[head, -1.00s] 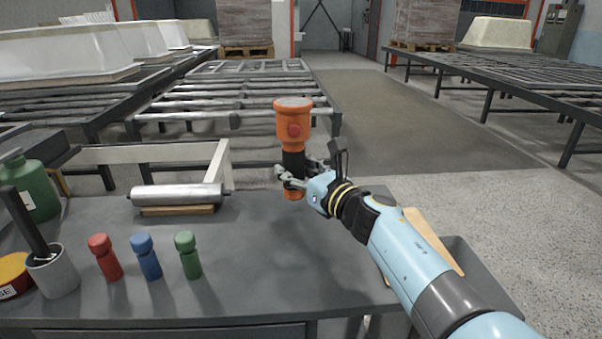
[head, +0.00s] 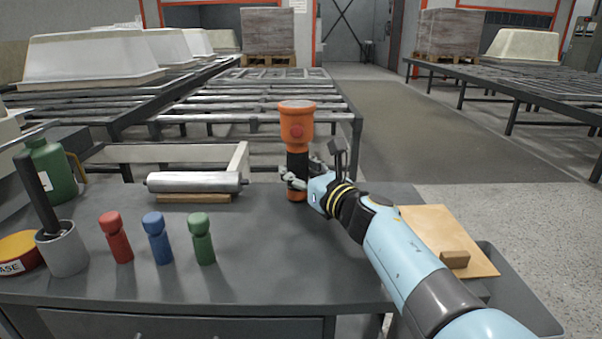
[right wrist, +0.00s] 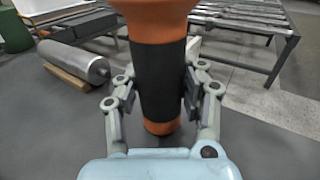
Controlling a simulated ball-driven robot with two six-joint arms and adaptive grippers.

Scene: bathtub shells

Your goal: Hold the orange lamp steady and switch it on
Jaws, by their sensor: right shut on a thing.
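The orange lamp (head: 298,122) is a flashlight with a wide orange head, a red button (head: 297,131) on its side and a black grip. It is upright over the back right part of the grey table (head: 270,255). My right gripper (head: 297,178) is shut around the black grip. In the right wrist view both fingers press the lamp's black grip (right wrist: 160,78) from either side, and its orange lower end shows below. I cannot tell whether that end touches the table. The lamp's head is cut off at the top there. My left gripper is not in view.
Red (head: 116,238), blue (head: 157,239) and green (head: 201,239) peg-like figures stand at the front left. A grey cup (head: 63,251) with a dark-handled tool, a green container (head: 52,168) and a metal roller (head: 195,182) are nearby. A board (head: 450,238) with a brown block lies at right.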

